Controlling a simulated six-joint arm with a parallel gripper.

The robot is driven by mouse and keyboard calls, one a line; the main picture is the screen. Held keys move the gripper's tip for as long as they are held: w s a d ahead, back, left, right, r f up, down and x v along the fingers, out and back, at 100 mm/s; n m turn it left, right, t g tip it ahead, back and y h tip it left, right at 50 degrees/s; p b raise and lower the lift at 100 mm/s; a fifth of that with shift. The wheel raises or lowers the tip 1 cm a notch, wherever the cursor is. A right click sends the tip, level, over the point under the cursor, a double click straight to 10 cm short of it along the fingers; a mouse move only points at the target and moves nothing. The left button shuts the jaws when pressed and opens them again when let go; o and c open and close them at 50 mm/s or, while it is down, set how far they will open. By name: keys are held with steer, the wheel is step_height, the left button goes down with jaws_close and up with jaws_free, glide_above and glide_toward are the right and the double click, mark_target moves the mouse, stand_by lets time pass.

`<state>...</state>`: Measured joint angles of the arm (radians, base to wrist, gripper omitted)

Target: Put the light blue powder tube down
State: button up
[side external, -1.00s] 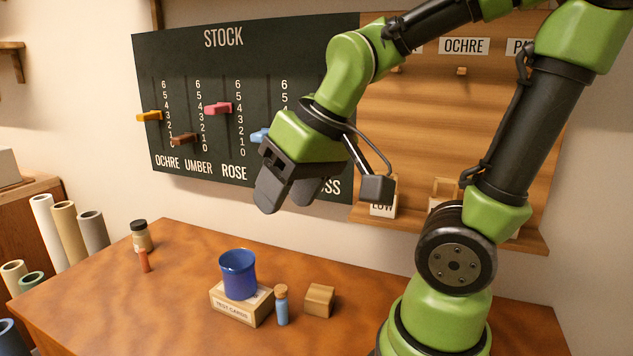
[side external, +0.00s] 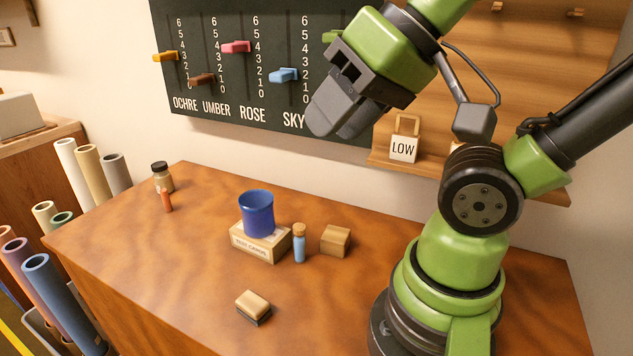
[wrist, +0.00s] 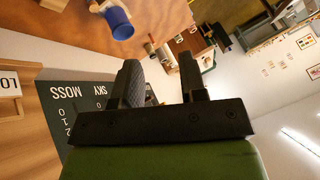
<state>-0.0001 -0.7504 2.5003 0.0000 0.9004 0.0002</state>
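The light blue powder tube (side external: 300,246), with a cork-coloured cap, stands upright on the brown table. It is just right of the test cards box and left of a small wooden block. My gripper (side external: 328,122) is high above the table, in front of the dark stock board, well away from the tube. In the wrist view my gripper (wrist: 158,66) has its two fingers apart, with nothing between them. I cannot make out the tube in the wrist view.
A blue cup (side external: 256,212) sits on the test cards box (side external: 258,246). A wooden block (side external: 336,240) is right of the tube. An eraser-like block (side external: 253,307) lies nearer the front. A capped jar (side external: 162,178) and reddish tube (side external: 166,200) stand back left. The table's left front is clear.

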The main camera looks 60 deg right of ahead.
steer(key=n+g+h, duration=0.1)
steer(key=n+h, duration=1.3)
steer(key=n, duration=1.3)
glide_toward(298, 236)
steer(key=d, duration=0.1)
steer(key=x, duration=1)
steer(key=shift+w+f, duration=0.2)
steer(key=shift+f, duration=0.1)
jaws_close()
